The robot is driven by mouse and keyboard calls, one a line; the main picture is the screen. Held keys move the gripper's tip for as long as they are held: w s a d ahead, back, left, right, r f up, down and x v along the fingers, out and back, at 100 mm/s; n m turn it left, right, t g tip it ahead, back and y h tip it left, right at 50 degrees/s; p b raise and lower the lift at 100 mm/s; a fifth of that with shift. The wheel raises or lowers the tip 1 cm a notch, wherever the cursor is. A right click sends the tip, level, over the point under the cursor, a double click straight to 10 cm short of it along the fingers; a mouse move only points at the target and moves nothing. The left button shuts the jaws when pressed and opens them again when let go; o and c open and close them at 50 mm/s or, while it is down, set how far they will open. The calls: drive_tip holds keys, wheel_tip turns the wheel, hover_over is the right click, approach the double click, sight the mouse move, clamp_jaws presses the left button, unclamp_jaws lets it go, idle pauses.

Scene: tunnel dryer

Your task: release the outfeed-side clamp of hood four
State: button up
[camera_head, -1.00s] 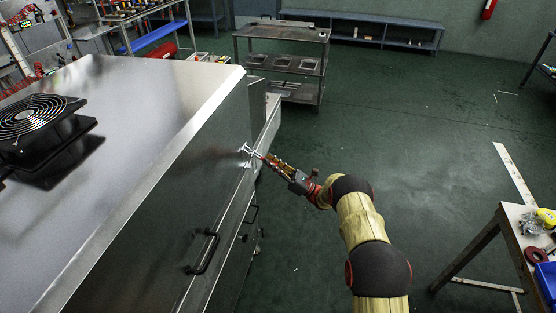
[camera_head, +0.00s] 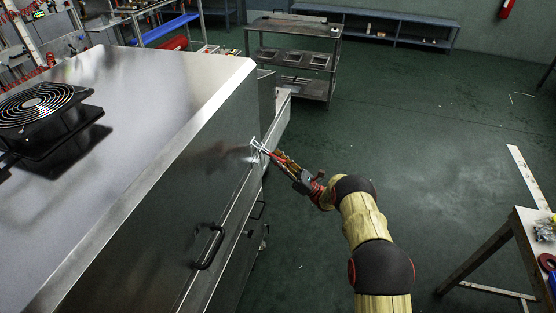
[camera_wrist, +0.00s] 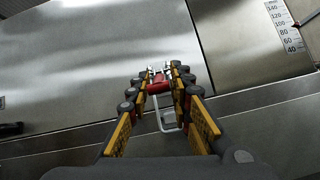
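A toggle clamp with a red handle (camera_wrist: 159,84) and a pale wire loop (camera_wrist: 167,118) shows in the wrist view, set against the metal side of the hood (camera_wrist: 110,65). My gripper (camera_wrist: 160,78) has one finger on each side of the red handle. The gap to the handle is very small, and whether the fingers press on it is unclear. In the head view my gripper (camera_head: 264,153) reaches the side of the hood (camera_head: 165,160) near its lower edge; the clamp is too small there to make out clearly.
A fan (camera_head: 45,115) sits on the hood's top. Black handles (camera_head: 209,246) stick out from the hood's side. A grey cart (camera_head: 298,60) stands behind, and a workbench (camera_head: 530,228) is at the right. The green floor between is mostly clear.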

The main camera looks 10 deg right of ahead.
drive_tip(key=shift+o, duration=0.6)
drive_tip(key=v, duration=1.2)
